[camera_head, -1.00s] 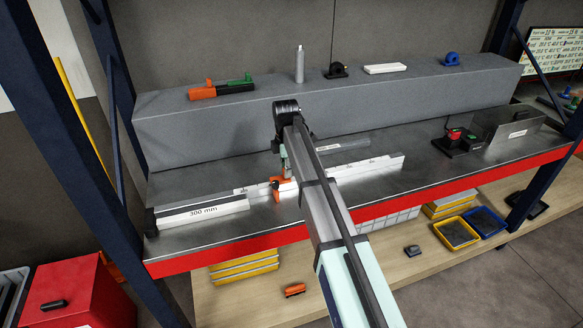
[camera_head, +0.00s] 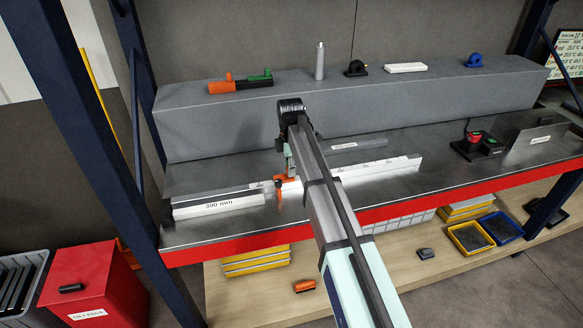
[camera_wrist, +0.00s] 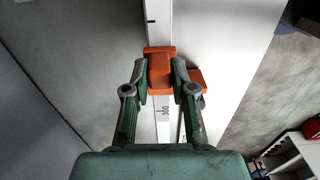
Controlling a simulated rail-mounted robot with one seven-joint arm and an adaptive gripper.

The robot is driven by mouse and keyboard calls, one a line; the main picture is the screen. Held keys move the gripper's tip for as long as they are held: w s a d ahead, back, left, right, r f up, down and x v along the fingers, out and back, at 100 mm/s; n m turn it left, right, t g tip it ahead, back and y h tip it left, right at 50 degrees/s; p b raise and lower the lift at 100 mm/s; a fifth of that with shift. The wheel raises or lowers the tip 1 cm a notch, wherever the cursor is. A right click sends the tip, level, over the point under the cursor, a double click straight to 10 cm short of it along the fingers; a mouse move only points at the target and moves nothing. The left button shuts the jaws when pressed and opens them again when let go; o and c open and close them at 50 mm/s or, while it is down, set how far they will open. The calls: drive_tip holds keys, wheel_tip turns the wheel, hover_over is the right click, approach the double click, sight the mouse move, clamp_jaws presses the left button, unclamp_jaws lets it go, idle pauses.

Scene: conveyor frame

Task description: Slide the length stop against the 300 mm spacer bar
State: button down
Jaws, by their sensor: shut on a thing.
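The orange length stop (camera_head: 289,183) sits on the scaled rail (camera_head: 375,167) on the steel bench top. My gripper (camera_wrist: 160,78) is shut on its orange block (camera_wrist: 160,66) from both sides in the wrist view, with a "300" mark just below it. The white spacer bar (camera_head: 222,204), marked "300 mm", lies along the rail to the left of the stop. A small gap seems to show between its right end and the stop; contact cannot be judged.
A dark end block (camera_head: 167,210) stands at the bar's left end. A grey bar (camera_head: 357,145) lies behind the rail. A red-button box (camera_head: 478,145) and metal box (camera_head: 535,137) stand at the right. The red front edge (camera_head: 430,202) bounds the bench.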

drive_tip(key=shift+w+a+r, duration=0.1)
drive_tip(key=shift+w+r, duration=0.05)
drive_tip(key=shift+r, duration=0.05)
drive_tip(key=shift+s+a, duration=0.25)
drive_tip(key=shift+a, duration=0.55)
drive_tip(key=shift+s+a, duration=0.2)
drive_tip(key=shift+a, duration=0.55)
drive_tip(key=shift+s+a, duration=0.25)
drive_tip(key=shift+a, duration=0.55)
drive_tip(key=c, duration=0.9)
unclamp_jaws()
drive_tip(key=shift+s+f, duration=0.1)
